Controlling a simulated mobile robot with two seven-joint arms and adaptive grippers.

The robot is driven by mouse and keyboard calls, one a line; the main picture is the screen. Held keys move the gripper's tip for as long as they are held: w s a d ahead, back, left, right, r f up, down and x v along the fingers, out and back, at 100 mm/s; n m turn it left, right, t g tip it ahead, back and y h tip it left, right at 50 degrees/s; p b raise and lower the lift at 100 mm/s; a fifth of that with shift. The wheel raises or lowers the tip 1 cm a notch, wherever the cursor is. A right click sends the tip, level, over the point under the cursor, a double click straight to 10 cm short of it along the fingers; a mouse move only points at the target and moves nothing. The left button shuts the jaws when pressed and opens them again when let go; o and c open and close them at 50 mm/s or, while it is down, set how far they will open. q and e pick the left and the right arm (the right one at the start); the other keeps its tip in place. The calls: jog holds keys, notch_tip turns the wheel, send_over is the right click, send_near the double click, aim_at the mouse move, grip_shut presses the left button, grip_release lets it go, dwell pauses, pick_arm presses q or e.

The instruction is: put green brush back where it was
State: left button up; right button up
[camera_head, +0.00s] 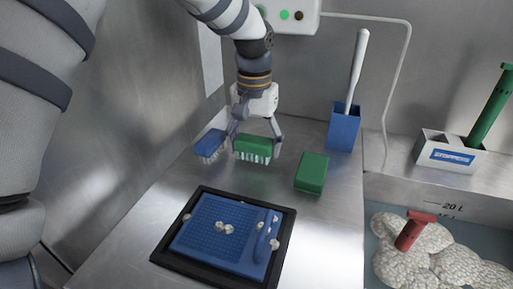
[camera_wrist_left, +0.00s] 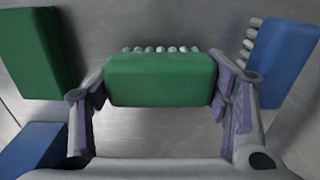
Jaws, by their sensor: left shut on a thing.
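The green brush (camera_head: 253,147) has a green block body and white bristles pointing down. My left gripper (camera_head: 256,142) is shut on it, with one finger at each end. In the left wrist view the green brush (camera_wrist_left: 160,80) lies between the fingers of my left gripper (camera_wrist_left: 160,92). It is at or just above the steel counter; I cannot tell if the bristles touch. A blue brush (camera_head: 210,145) with white bristles lies just left of the gripper, and it shows at the right in the left wrist view (camera_wrist_left: 282,55). My right gripper is not in view.
A green block (camera_head: 312,172) lies right of the brush. A blue holder (camera_head: 343,128) with a white-handled tool stands behind it. A blue gridded board (camera_head: 210,235) in a black tray (camera_head: 158,256) is in front. A sink with pale lumps and a red stopper (camera_head: 411,232) is at right.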

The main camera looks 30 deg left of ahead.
aim_at(255, 138)
pick_arm(q)
jog(key=shift+f, duration=0.65)
jog(key=shift+r, duration=0.1)
jog(key=o, duration=1.1)
jog(key=shift+f, duration=0.2)
jog(key=shift+r, duration=0.1)
notch_tip(255, 138, up, 12)
jog(key=shift+r, duration=0.1)
